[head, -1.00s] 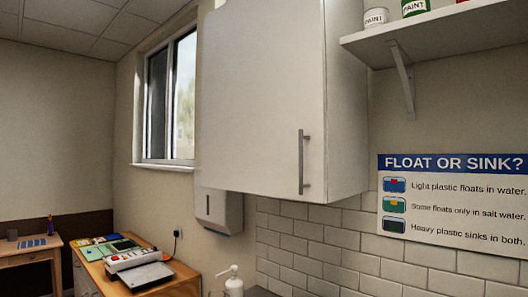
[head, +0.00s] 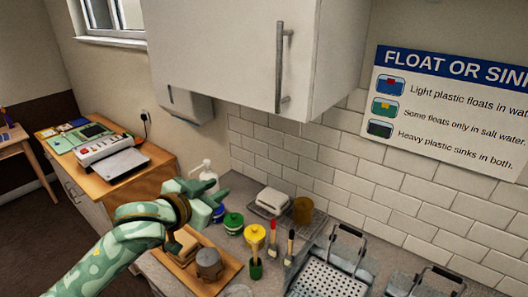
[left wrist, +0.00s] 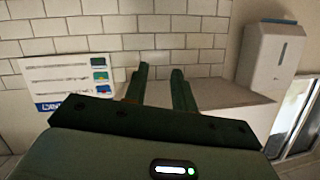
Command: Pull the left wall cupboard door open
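The white wall cupboard door (head: 215,50) is closed flush, at the top middle of the head view. Its vertical grey bar handle (head: 281,68) is near the door's right edge. My left gripper (head: 218,190), on a green patterned arm, is below and left of the handle, clear of the door, over the counter. In the left wrist view its two dark fingers (left wrist: 162,78) stand apart with nothing between them. My right gripper is not in view.
A dispenser (head: 184,104) hangs left of the cupboard. The air before the door is clear.

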